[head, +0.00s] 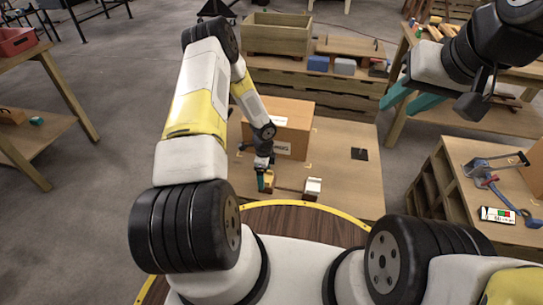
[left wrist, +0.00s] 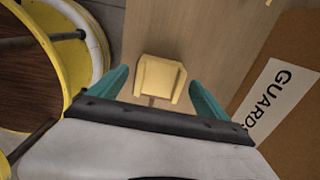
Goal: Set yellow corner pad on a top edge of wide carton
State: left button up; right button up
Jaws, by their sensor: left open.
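The yellow corner pad (left wrist: 160,78) lies on the wooden table (head: 350,190). In the left wrist view it sits between the two spread teal fingers of my left gripper (left wrist: 157,92), with a gap on each side. In the head view the left gripper (head: 265,180) points down at the pad (head: 269,179) and partly hides it. The wide carton (head: 292,115), brown with a white label, stands just behind; its labelled side (left wrist: 290,110) shows at the right of the left wrist view. My right gripper (head: 410,100) is raised at the upper right, its teal fingers apart and empty.
A small white block-like piece (head: 313,187) lies right of the yellow pad, and a dark flat square (head: 359,154) lies right of the carton. A wooden crate (head: 277,34) stands behind.

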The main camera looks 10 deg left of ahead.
pick_arm(q)
jog(key=c, duration=1.5)
jog(key=shift+r, duration=0.1)
